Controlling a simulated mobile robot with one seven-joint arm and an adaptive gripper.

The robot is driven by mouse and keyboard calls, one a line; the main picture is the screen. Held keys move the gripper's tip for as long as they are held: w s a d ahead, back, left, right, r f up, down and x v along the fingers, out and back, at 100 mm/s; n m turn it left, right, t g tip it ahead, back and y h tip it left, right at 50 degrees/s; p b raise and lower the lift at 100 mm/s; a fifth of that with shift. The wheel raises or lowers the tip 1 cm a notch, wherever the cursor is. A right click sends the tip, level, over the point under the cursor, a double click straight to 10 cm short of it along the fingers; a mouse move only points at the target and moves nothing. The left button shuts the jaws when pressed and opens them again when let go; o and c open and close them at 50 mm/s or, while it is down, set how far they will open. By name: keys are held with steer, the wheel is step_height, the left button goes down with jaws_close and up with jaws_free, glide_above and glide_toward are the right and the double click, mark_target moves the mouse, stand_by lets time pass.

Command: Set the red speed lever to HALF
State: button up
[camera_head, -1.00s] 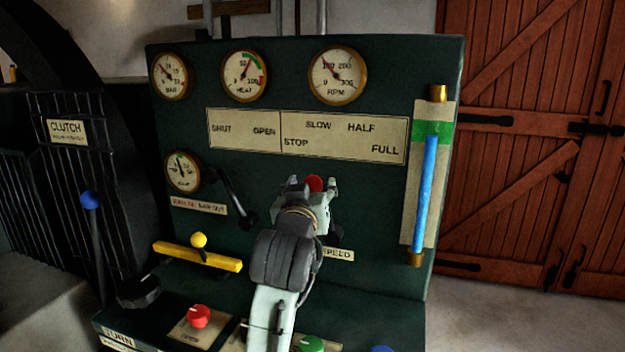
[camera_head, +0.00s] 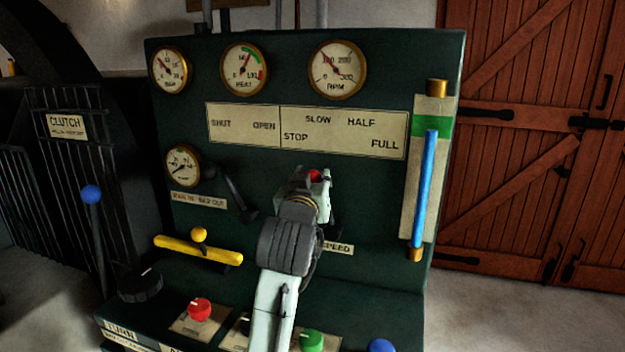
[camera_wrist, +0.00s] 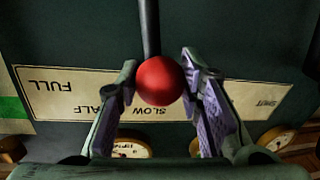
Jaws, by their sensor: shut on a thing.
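The red ball knob (camera_head: 316,175) of the speed lever shows at the tip of my gripper (camera_head: 317,179), below the SLOW mark and left of the HALF mark on the label plate (camera_head: 345,137). In the wrist view the knob (camera_wrist: 160,81) sits between my two fingers (camera_wrist: 159,88), which are shut on it. The dark lever rod (camera_wrist: 149,28) runs up from the knob in that view. In the head view my arm hides most of the rod. The SPEED tag (camera_head: 337,249) is partly hidden too.
A black lever (camera_head: 235,190) stands left of my gripper. A yellow bar handle (camera_head: 198,250) is lower left, with red (camera_head: 200,308) and green (camera_head: 312,341) knobs on the lower ledge. A blue gauge tube (camera_head: 424,188) is at the right. Above are round dials, including RPM (camera_head: 337,70).

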jaws_close()
steer(key=s+d+m+b, duration=0.2)
steer(key=d+m, duration=0.3)
steer(key=d, duration=0.1)
steer(key=shift+d+t, duration=0.15)
steer(key=shift+t, duration=0.25)
steer(key=o, duration=0.8)
jaws_free()
